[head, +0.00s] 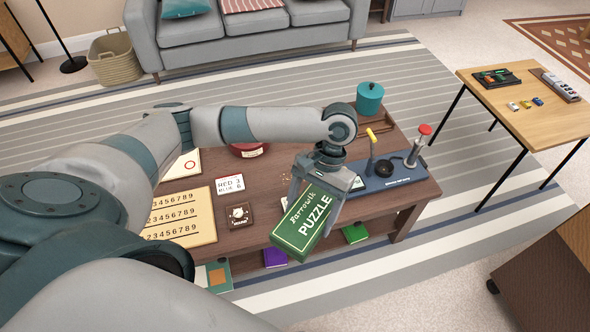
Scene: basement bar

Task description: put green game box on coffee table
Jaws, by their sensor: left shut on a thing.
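The green game box (302,222) is labelled "Farrowik PUZZLE". My left gripper (323,199) is shut on it and holds it tilted, in front of the near edge of the coffee table as seen here. The gap between box and table is hard to judge. The brown wooden coffee table (265,208) stands on the striped rug, partly hidden behind my left arm. My right gripper is not in the picture.
Boxes, one purple (275,257), sit on the lower shelf. A side table (545,115) stands right.

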